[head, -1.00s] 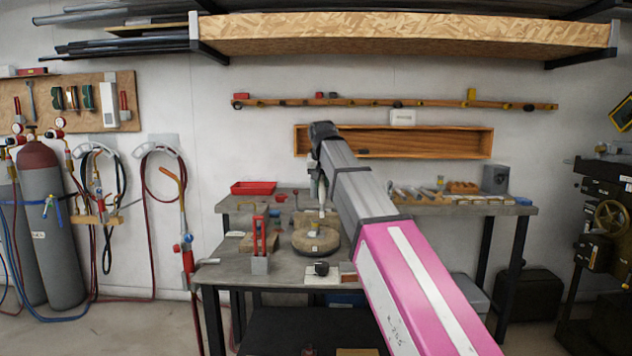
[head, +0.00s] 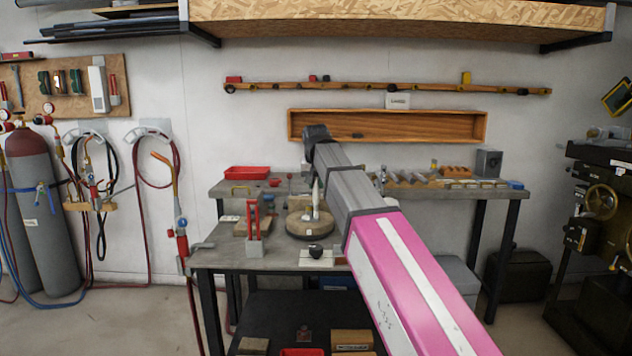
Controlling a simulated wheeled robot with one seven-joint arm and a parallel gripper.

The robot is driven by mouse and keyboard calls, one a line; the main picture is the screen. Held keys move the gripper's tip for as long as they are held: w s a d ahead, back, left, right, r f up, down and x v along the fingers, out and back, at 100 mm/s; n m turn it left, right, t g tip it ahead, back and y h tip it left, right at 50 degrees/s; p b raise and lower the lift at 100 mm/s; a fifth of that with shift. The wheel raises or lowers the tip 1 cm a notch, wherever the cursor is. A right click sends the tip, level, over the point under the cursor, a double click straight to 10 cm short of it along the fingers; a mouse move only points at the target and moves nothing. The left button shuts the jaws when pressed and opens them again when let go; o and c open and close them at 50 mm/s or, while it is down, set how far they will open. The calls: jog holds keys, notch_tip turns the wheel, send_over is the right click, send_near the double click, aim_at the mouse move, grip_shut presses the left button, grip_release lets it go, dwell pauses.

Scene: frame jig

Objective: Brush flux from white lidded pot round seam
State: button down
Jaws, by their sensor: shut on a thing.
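My gripper (head: 315,178) hangs from the dark end of my arm over the bench and is small and partly hidden by the arm. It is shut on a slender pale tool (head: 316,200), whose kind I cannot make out. The tool points down over a round tan block (head: 298,226); I cannot tell whether its tip touches anything. A small white base with a black round top (head: 316,254) sits at the bench's front edge. I cannot clearly pick out the white lidded pot or the seam.
A red-handled upright stand (head: 254,225) is left of the block on the grey bench (head: 215,256). A red tray (head: 246,173) lies at the back left. Small parts and wooden blocks (head: 455,171) line the back right. Gas cylinders (head: 42,215) and hoses stand left.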

jog(key=shift+f, duration=0.5)
dwell(0.7)
jog(key=shift+w, duration=0.1)
